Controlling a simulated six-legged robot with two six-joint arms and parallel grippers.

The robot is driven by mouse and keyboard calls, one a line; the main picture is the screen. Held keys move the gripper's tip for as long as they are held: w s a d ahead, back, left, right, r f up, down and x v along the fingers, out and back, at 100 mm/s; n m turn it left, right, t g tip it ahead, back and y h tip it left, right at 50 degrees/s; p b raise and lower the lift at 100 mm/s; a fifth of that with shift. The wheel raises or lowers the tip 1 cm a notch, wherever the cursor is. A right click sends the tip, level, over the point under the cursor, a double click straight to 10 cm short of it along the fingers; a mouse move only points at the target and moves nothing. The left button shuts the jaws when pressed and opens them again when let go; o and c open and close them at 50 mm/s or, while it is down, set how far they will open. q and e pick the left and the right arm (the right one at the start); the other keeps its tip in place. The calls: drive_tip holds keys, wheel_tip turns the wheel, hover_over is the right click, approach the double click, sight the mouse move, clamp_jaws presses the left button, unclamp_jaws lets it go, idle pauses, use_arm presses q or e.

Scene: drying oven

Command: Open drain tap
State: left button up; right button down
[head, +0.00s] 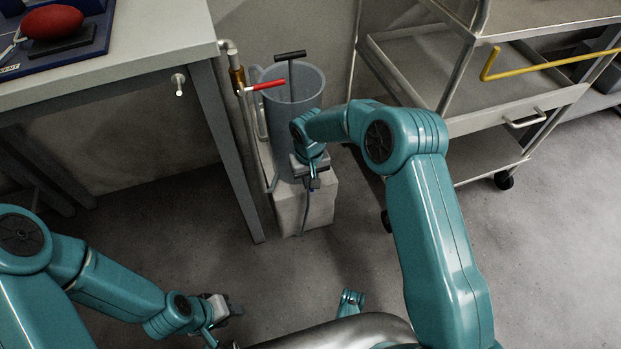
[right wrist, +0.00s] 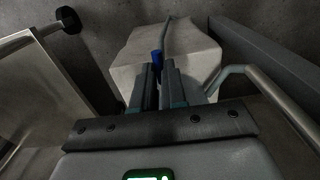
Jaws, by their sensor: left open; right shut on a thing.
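A grey jug-like vessel (head: 308,82) with a handle and a black T-shaped rod stands on a pale block (head: 320,208); the block also shows in the right wrist view (right wrist: 190,58). My right gripper (head: 314,182) is low at the vessel's front, pointing down. In the right wrist view its fingers (right wrist: 160,76) are shut on a small blue piece (right wrist: 156,60), which looks like the drain tap's handle. The tap's body is hidden by my gripper. A thin grey hose (head: 299,218) hangs below it. My left gripper (head: 222,308) is open and empty, low at the left.
A red-levered valve (head: 268,85) sits on a pipe beside the vessel. A workbench (head: 120,62) stands at the left, its leg close to the block. A steel cart (head: 450,75) with a yellow bar stands at the right.

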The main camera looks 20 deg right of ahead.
drive_tip(key=c, duration=1.2)
unclamp_jaws()
wheel_tip(320, 180, up, 16)
drive_tip(key=p, duration=0.5)
drive_tip(key=shift+r, duration=0.2)
drive_tip(key=s+a+f+y, duration=0.2)
drive_tip(key=s+f, duration=0.6)
drive_tip(key=s, duration=0.1)
drive_tip(key=s+a+f+y, duration=0.2)
drive_tip(key=s+f, duration=0.7)
drive_tip(key=s+m, duration=0.2)
drive_tip(key=s, duration=0.7)
drive_tip(key=r+p, duration=0.8)
drive_tip(key=p, duration=0.1)
drive_tip(key=r+p, duration=0.8)
drive_tip(key=r, duration=0.1)
drive_tip(key=s+r+p, duration=0.1)
drive_tip(key=r+p, duration=0.7)
drive_tip(key=p, duration=0.1)
drive_tip(key=shift+d+r+p, duration=0.2)
drive_tip(key=shift+p, duration=0.1)
